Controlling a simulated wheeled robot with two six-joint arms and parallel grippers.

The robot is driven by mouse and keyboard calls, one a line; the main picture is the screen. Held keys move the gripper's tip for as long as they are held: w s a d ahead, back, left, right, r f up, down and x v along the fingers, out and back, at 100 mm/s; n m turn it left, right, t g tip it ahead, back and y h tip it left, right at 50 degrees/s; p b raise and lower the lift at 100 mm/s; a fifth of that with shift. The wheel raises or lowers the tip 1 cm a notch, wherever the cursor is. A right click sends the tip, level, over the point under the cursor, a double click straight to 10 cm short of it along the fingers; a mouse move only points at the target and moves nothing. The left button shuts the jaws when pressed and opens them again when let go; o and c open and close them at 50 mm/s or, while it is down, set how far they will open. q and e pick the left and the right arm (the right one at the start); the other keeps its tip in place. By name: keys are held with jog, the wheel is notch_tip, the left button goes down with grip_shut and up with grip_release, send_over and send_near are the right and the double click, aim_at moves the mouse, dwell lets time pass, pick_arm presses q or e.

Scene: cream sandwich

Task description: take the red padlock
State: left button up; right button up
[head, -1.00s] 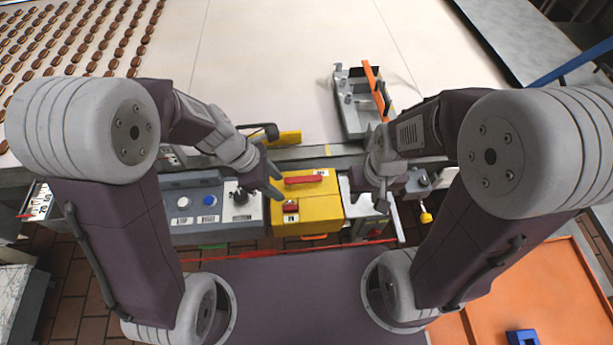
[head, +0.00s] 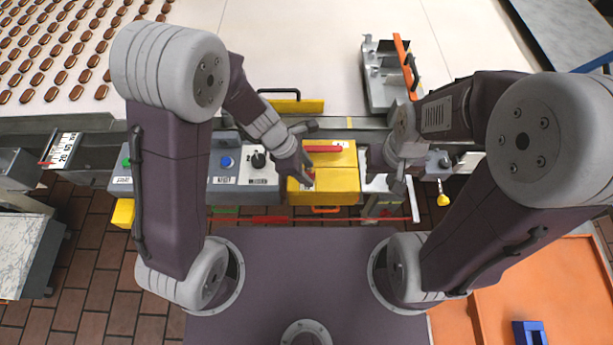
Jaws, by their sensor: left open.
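The yellow box (head: 335,183) sits at the middle of the bench's near edge, with a red bar handle (head: 323,149) on top. A small patch of red (head: 309,173) on the box's left part is where the red padlock shows; my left gripper mostly hides it. My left gripper (head: 307,170) is open and points down over the left part of the box, right at the padlock. I cannot tell whether the fingers touch it. My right gripper (head: 393,178) hangs to the right of the box, apart from it, and looks open and empty.
A grey control panel (head: 221,180) with buttons and a knob stands left of the box. A grey fixture with an orange bar (head: 404,62) is behind, on the pale belt. A yellow knob (head: 443,200) hangs at right. An orange surface (head: 540,280) lies lower right.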

pick_arm(q)
jog(key=shift+w+d+f, duration=0.15)
jog(key=shift+w+d, duration=0.05)
jog(key=shift+s+a, duration=0.1)
jog(key=shift+s, duration=0.05)
grip_shut()
jog(key=shift+r, duration=0.3)
notch_tip(320, 180, up, 4)
jog(key=shift+r+p, duration=0.1)
jog(key=shift+p, duration=1.15)
jog(key=s+d+r+p, duration=0.2)
jog(key=s+d+r, duration=0.4)
jog(key=s, duration=0.3)
jog(key=shift+s+d+r, duration=0.15)
jog(key=shift+s+r, duration=0.05)
jog(key=shift+s, duration=0.15)
